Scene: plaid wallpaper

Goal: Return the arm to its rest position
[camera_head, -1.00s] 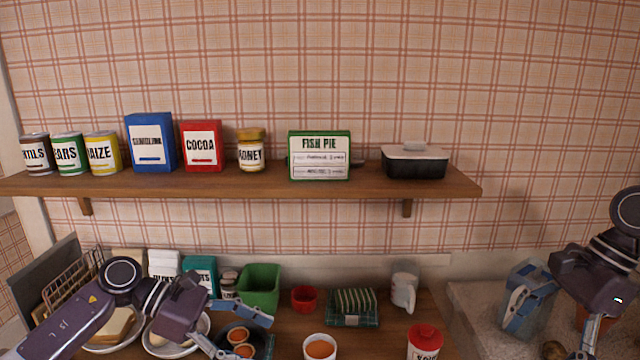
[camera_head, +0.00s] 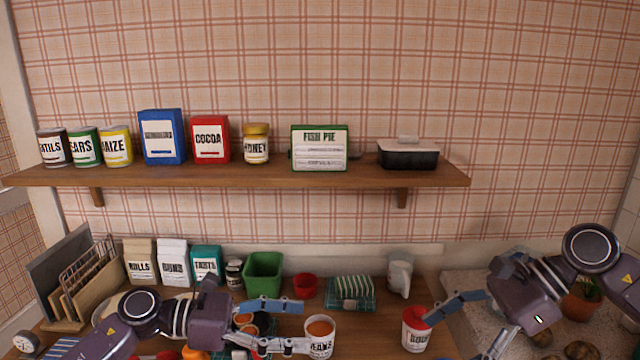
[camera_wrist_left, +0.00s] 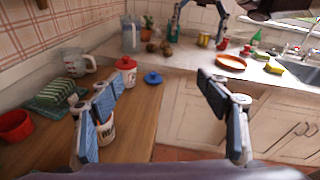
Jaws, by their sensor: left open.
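My left gripper (camera_head: 302,325) is low in the middle of the head view, above the wooden counter. Its fingers are spread and nothing is between them. In the left wrist view (camera_wrist_left: 157,88) the two blue-padded fingers stand wide apart. An open can with orange contents (camera_head: 319,340) is close by its fingertips in the head view; in the wrist view a can shows partly behind the left finger, and I cannot tell if they touch. My right gripper (camera_head: 460,335) is at the lower right, its fingers spread apart with nothing seen held.
A red-lidded canister (camera_head: 416,330) stands between the grippers. Above, a wooden shelf (camera_head: 250,177) holds cans and boxes. A potted plant (camera_head: 582,299) is at right.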

